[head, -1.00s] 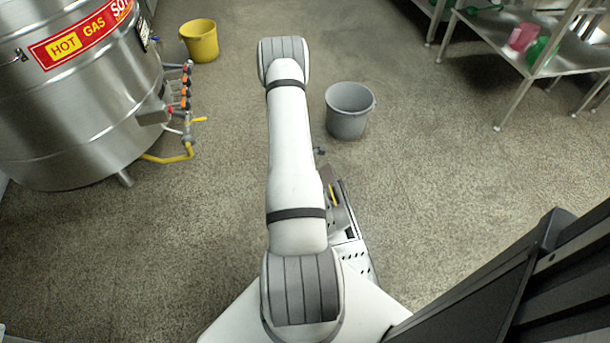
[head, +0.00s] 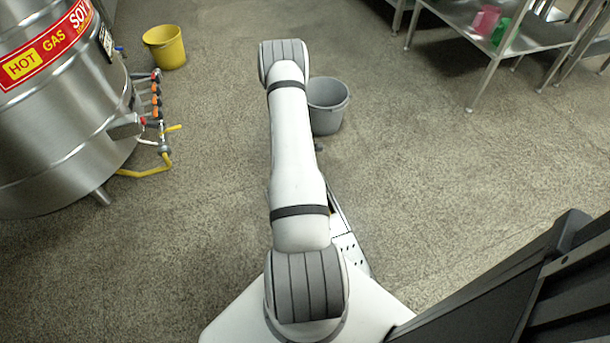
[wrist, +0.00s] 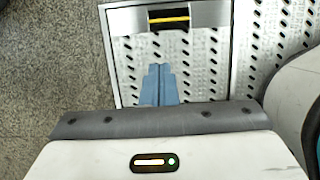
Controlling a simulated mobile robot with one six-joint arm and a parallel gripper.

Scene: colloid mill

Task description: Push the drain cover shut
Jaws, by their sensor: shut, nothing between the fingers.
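I cannot make out a drain cover in either current view. My gripper (wrist: 158,84) shows in the wrist view as two light-blue fingers pressed together, with nothing between them. It is over a perforated metal deck that appears to be part of my own base. In the head view my arm reaches forward over the floor and hides the gripper.
A steel tank (head: 60,130) with valves and a yellow pipe (head: 145,172) stands at left. A yellow bucket (head: 165,47) is behind it. A grey bucket (head: 327,107) stands beside my arm. A steel shelf table (head: 535,42) is at upper right. The right-hand floor is open.

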